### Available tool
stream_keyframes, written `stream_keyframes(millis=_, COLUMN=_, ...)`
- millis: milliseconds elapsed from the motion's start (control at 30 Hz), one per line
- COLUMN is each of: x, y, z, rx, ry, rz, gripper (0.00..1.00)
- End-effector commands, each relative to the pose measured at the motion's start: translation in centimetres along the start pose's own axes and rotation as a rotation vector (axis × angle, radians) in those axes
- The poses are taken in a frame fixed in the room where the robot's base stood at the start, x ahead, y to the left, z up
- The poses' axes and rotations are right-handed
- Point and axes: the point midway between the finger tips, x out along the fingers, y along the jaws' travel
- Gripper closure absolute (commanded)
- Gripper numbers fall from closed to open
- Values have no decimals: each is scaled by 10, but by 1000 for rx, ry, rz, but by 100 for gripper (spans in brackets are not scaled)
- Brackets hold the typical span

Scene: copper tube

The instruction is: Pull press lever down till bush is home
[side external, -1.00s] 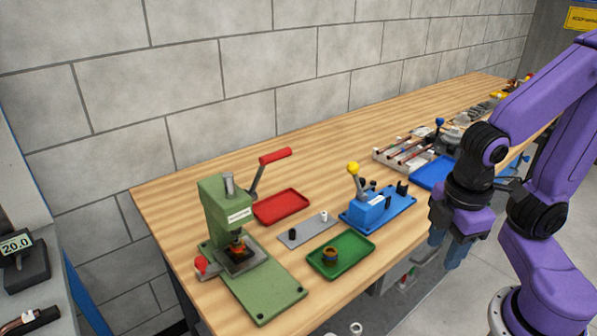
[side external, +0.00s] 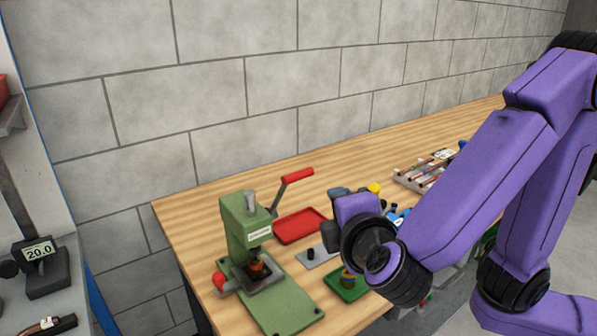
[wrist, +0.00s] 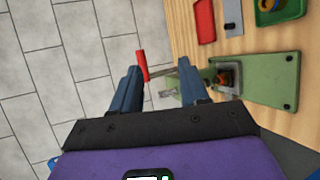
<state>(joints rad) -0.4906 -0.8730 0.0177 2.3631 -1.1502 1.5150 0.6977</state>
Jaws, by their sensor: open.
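The green press (side external: 238,228) stands at the left end of the bench. Its lever (side external: 297,175) has a red handle and is raised, slanting up to the right. An orange-brown piece (side external: 257,266), probably the bush, sits under the ram; how deep it is seated I cannot tell. My gripper (side external: 338,192) is to the right of the handle in the side view, apart from it. In the wrist view my gripper (wrist: 157,72) is open and empty, and the red handle (wrist: 142,66) appears between the fingers, farther off. The press (wrist: 272,80) lies to their right.
A red tray (side external: 300,226) lies behind the press, with a grey plate (side external: 318,256) and a green tray (side external: 347,291) to its right. A blue fixture with a yellow knob (side external: 374,188) is partly hidden by my arm. A block wall (side external: 200,90) stands behind.

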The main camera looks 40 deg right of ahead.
Motion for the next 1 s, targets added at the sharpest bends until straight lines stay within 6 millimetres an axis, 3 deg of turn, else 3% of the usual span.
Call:
stream_keyframes(millis=200, x=-24, y=16, z=-26, rx=43, ry=55, rz=137, gripper=56)
stream_keyframes(millis=367, x=-22, y=20, z=-29, rx=51, ry=62, rz=158, gripper=56)
stream_keyframes(millis=567, x=6, y=24, z=-30, rx=51, ry=57, rz=155, gripper=56)
stream_keyframes(millis=1000, x=87, y=36, z=-34, rx=49, ry=58, rz=153, gripper=56)
